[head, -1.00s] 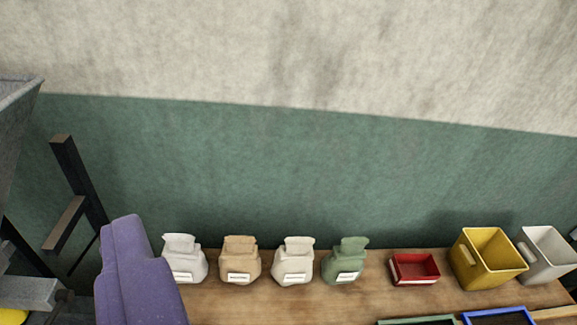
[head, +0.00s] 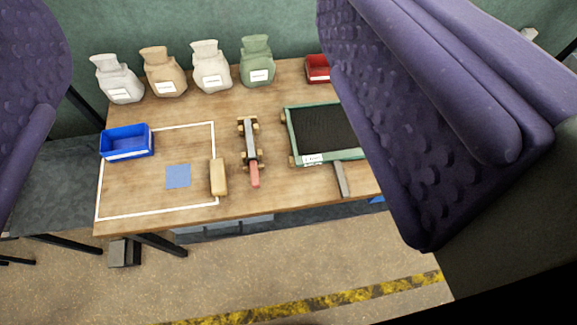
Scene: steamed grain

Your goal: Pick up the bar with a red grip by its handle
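The bar with a red grip (head: 249,140) lies on small wooden supports (head: 241,122) near the middle of the table. My gripper (head: 215,240) shows as two large purple, bumpy pads, one at the left edge and one filling much of the right side. The pads are wide apart, with nothing seen between them up close. The bar appears in the gap, well beyond them and untouched.
On the wooden table (head: 285,190), a tan block (head: 218,177) lies left of the handle, and a green-framed dark tray (head: 288,130) with a grey tool (head: 341,180) lies right. A blue bin (head: 127,154) stands left. Several sacks (head: 211,67) and a red bin (head: 317,70) line the back.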

